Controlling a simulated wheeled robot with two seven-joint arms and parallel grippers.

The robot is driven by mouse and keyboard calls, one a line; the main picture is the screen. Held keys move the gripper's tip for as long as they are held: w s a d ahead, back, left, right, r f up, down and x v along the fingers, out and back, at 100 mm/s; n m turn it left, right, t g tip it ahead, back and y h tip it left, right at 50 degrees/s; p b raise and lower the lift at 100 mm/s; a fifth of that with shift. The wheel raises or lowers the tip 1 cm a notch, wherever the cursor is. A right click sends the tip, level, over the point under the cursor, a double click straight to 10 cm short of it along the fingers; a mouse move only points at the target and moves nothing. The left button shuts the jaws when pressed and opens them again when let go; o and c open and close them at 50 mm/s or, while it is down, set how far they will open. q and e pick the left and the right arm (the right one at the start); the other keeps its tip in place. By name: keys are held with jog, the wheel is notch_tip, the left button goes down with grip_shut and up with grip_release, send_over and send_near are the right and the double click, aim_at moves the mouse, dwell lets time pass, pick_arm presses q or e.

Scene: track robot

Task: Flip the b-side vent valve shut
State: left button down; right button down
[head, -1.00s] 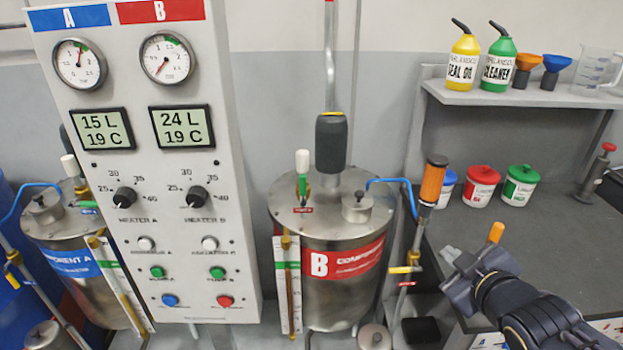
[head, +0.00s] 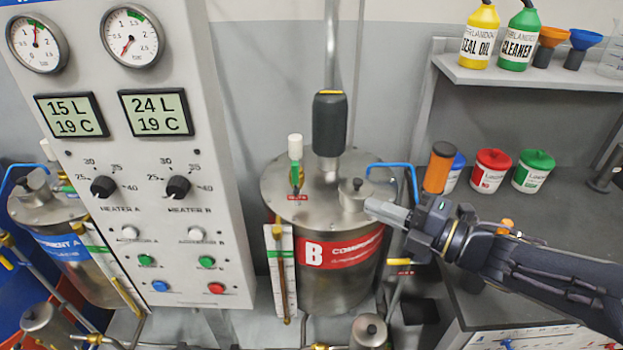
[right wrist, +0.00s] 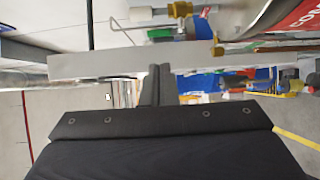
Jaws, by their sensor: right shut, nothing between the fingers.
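The b-side vent valve (head: 297,165) stands upright on the left part of the B tank's steel lid. It has a white cap, a brass body and a green lever that looks upright, in line with the body. A small red tag lies at its foot. My right gripper (head: 374,208) is shut and empty. It points left over the right front of the lid, apart from the valve and to its right. Its shut fingers show in the right wrist view (right wrist: 155,85). My left gripper is not in view.
The control panel (head: 140,225) stands close on the left.

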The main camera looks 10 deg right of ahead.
aim_at(298, 176)
jog(key=shift+w, duration=0.1)
jog(key=p+x, duration=0.2)
jog(key=x, duration=1.2)
jog(key=shift+p, duration=0.35)
